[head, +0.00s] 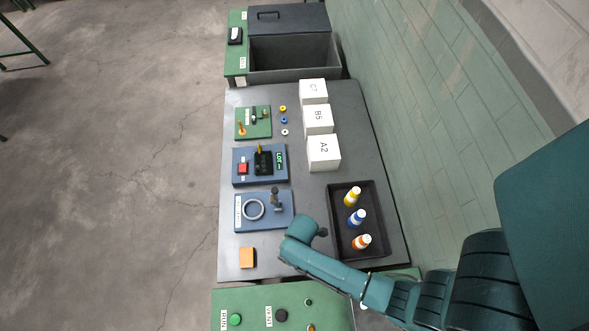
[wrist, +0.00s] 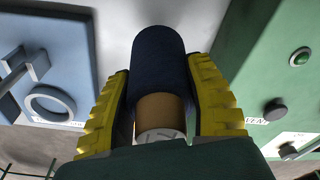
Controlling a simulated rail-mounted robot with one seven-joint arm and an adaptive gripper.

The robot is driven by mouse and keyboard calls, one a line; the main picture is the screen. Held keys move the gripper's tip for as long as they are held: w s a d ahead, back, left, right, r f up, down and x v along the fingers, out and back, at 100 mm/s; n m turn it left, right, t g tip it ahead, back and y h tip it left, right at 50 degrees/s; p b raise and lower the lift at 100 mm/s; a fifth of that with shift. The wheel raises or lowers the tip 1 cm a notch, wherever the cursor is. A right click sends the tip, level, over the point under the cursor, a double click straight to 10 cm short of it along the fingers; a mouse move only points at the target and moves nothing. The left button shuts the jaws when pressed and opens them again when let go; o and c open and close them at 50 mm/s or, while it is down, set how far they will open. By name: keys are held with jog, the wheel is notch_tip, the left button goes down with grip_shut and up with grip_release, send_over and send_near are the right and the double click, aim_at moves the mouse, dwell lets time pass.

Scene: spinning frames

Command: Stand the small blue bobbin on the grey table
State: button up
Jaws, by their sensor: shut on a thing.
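My gripper is hidden beneath my arm in the head view. In the wrist view my gripper (wrist: 163,105) has its yellow ridged fingers closed on the small blue bobbin (wrist: 158,60). The bobbin has a dark blue body, a tan band and a pale end toward my wrist. Its blue end points away from my wrist. I cannot tell whether that end touches anything. The grey table (head: 345,115) runs under my arm, between the wall and the open floor.
An orange block (head: 247,257) and a blue ring fixture (head: 283,222) are near my arm. A black tray (head: 334,213) holds yellow, blue and orange items with white ends. White boxes (head: 324,153) stand farther back. A green control panel (head: 258,300) borders the table's near end.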

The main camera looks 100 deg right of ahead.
notch_tip(320, 180, down, 4)
jog(key=shift+f, duration=0.1)
jog(key=shift+f+b, duration=0.1)
jog(key=shift+b, duration=0.3)
jog(key=o, duration=1.2)
